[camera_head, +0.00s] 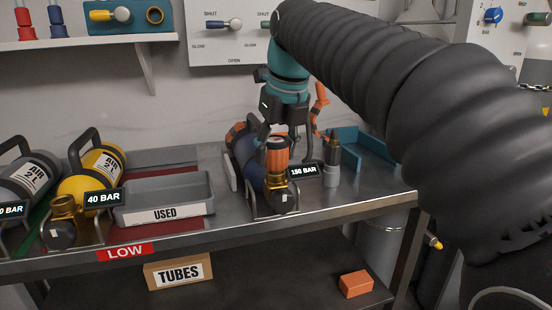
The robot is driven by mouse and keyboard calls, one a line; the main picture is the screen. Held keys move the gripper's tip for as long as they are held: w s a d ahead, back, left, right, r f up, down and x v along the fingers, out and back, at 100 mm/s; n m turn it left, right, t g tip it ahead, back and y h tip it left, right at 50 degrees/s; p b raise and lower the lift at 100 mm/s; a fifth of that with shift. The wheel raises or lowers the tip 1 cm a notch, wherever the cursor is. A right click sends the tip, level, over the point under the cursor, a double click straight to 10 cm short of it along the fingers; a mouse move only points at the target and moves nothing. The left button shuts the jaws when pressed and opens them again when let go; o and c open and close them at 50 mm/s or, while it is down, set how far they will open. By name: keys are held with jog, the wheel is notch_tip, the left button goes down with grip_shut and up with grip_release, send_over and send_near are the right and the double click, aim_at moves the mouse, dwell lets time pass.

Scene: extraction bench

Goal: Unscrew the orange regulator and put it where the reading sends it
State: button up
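The orange regulator (277,157) stands upright on the brass valve (280,188) of a dark blue cylinder (246,150) on the bench. A display beside it reads 150 BAR (303,171). My gripper (285,138) points down at the regulator's top from behind. Its dark fingers are spread, one near the regulator's upper left, the other to its right with a gap visible. I cannot tell whether the left finger touches. A grey tray (189,209) marked USED sits left of the cylinder. A red label (125,251) on the bench's front edge reads LOW.
A yellow cylinder (85,186) with a 40 BAR display and a grey cylinder (32,172) lie at the left. A dark fitting (333,152) on a grey holder and a blue tray (349,136) stand right. A TUBES box (179,272) and orange block (356,284) are below.

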jog(key=shift+c, duration=0.9)
jog(key=n+g+y, duration=0.1)
jog(key=n, duration=0.5)
jog(key=shift+n, duration=0.4)
jog(key=n, duration=0.2)
jog(key=n+g, duration=0.1)
jog(key=n, duration=0.1)
jog(key=shift+g+y, duration=0.3)
jog(key=shift+y, duration=0.1)
jog(key=n+g, duration=0.1)
jog(key=n, duration=0.2)
jog(key=shift+n, duration=0.3)
jog(key=o, duration=0.8)
jog(key=shift+n, duration=0.4)
jog(key=o, duration=0.5)
